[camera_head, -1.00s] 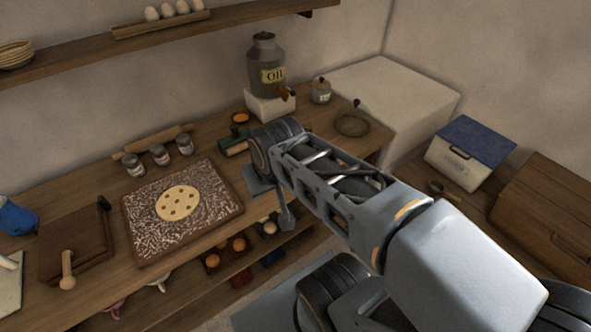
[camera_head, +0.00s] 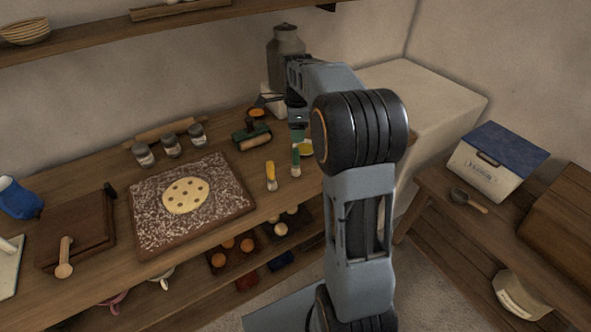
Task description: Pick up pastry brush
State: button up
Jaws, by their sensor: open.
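Two small upright-looking tools stand near the front edge of the wooden counter (camera_head: 215,225), right of the floured board. One has a yellow top and a pale lower end (camera_head: 270,176); the other is a green-handled tool (camera_head: 295,162). Either may be the pastry brush; I cannot tell which from here. My arm hides part of the counter's right end.
The floured board (camera_head: 225,205) holds a round dough with spots. A green roller-like tool (camera_head: 251,136), several jars (camera_head: 170,145) and a grey can (camera_head: 287,42) stand behind. A blue-lidded box (camera_head: 495,160) is at right.

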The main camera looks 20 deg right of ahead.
aim_at(296, 156)
notch_tip(296, 156, down, 11)
jog(key=shift+w+a+f+p, duration=0.1)
jog(key=shift+p, duration=0.2)
dwell(0.4)
jog(key=c, duration=1)
